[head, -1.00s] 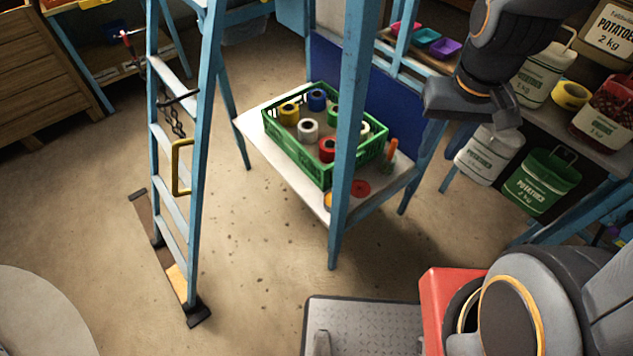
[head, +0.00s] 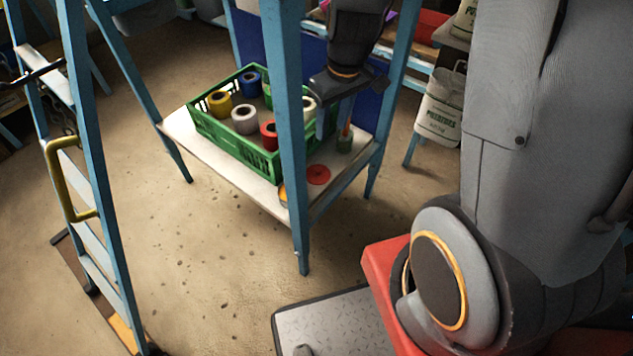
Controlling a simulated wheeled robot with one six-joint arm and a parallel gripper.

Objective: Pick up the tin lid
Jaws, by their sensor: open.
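The tin lid (head: 318,174) looks like a flat red disc lying on the pale lower shelf (head: 262,188), near its front right edge. My gripper (head: 334,122) is open, pointing down above the right part of the shelf, a little above and beyond the lid in the picture. It is apart from the lid and holds nothing that I can see. Its fingertips are small and partly lost against the background.
A green crate (head: 236,150) with several tape rolls stands left of the lid. A blue post (head: 292,150) rises in front of the shelf. A small green pot (head: 344,141) stands behind the lid, and an orange-yellow item (head: 283,195) lies partly behind the post. A blue ladder (head: 92,150) stands left.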

